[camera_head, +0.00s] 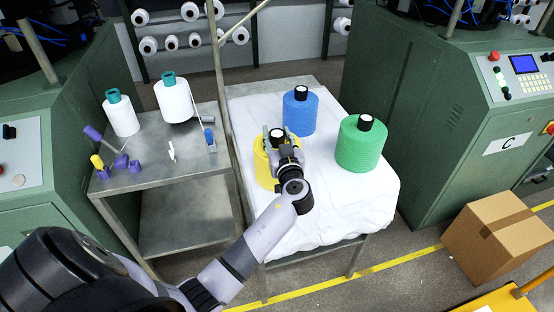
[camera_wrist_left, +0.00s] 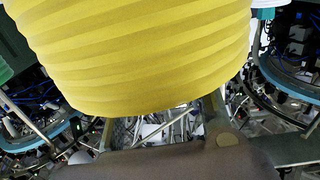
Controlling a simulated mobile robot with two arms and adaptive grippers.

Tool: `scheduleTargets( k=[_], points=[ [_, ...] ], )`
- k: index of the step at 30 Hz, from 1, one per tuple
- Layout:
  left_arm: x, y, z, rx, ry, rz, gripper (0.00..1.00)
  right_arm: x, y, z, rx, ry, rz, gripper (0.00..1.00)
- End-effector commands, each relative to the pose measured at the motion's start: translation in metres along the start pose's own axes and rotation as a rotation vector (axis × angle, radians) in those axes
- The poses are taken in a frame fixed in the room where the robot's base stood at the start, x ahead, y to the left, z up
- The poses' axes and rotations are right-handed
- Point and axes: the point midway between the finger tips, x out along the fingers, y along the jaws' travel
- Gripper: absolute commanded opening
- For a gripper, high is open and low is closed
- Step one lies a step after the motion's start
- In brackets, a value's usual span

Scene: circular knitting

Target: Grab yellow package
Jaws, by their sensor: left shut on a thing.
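The yellow package (camera_head: 262,167) is a ribbed yarn cone at the left side of the white-covered table (camera_head: 330,215). My left gripper (camera_head: 277,139) is at its top, shut on it, and hides much of its right side. In the left wrist view the ribbed yellow side of the package (camera_wrist_left: 140,55) fills the upper middle, close to the camera. I cannot tell from these views whether the package still touches the cloth. My right gripper is not in view.
A blue cone (camera_head: 300,112) stands just behind the yellow one, and a green cone (camera_head: 360,145) stands to the right. A metal side table (camera_head: 185,160) with two white cones is at left. A cardboard box (camera_head: 497,238) sits on the floor at right. The table's front is clear.

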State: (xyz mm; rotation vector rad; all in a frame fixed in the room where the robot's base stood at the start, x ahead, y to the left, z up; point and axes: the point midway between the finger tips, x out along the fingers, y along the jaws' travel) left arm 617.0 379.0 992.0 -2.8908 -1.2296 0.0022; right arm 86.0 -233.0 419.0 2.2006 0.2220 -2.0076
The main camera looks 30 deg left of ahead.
Motion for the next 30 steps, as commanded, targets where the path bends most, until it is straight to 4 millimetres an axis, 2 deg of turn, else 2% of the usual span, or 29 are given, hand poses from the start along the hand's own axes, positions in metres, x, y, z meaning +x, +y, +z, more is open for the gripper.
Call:
scheduleTargets(
  k=[9, 23, 30],
  points=[
    [0.0, 0.0, 0.0, 0.0, 0.0, 0.0, 0.0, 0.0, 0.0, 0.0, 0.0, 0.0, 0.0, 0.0],
    [0.0, 0.0, -0.002, -0.001, 0.002, 0.0, 0.0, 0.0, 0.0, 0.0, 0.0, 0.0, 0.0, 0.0],
    [0.0, 0.001, -0.019, -0.006, 0.003, -0.001, 0.0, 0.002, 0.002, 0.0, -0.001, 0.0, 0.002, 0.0]
  ],
)
